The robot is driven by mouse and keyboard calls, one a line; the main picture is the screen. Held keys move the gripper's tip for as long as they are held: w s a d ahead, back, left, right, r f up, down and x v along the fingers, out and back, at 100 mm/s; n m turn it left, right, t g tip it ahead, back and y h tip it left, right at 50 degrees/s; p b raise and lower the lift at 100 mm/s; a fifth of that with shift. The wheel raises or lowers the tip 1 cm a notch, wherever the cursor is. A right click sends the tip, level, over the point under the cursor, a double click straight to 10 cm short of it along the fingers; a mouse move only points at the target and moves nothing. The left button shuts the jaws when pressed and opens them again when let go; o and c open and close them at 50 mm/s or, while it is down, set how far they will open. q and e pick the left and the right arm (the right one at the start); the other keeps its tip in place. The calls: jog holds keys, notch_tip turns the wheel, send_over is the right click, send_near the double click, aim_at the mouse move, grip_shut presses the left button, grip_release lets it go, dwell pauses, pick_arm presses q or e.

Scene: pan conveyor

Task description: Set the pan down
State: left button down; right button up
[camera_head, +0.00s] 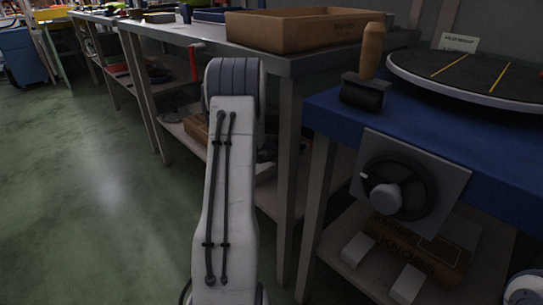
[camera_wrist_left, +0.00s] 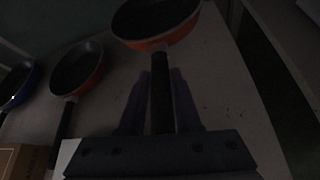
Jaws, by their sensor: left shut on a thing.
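My left gripper (camera_wrist_left: 160,78) shows in the left wrist view, shut on the black handle of an orange pan (camera_wrist_left: 157,22). The handle lies between the two fingers and the pan's dark bowl points away at the top of the view. Whether the pan touches the grey surface (camera_wrist_left: 215,85) below is unclear. In the head view my left arm reaches toward the bench, and its gripper and the pan are hidden. My right gripper is not in view.
A second orange pan (camera_wrist_left: 78,70) and a blue-rimmed pan (camera_wrist_left: 15,85) lie to the left in the wrist view. In the head view a dark round disc (camera_head: 480,75) with yellow lines sits on a blue bench (camera_head: 440,135). A brown tray (camera_head: 300,30) stands on the grey bench.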

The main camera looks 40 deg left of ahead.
pick_arm(q)
notch_tip(320, 180, down, 9)
jog(key=b, duration=0.4)
jog(key=shift+b, duration=0.4)
jog(key=shift+r, duration=0.15)
jog(key=c, duration=1)
grip_release()
jog(key=shift+f, duration=0.3)
jog(key=o, duration=0.4)
jog(key=shift+r, duration=0.15)
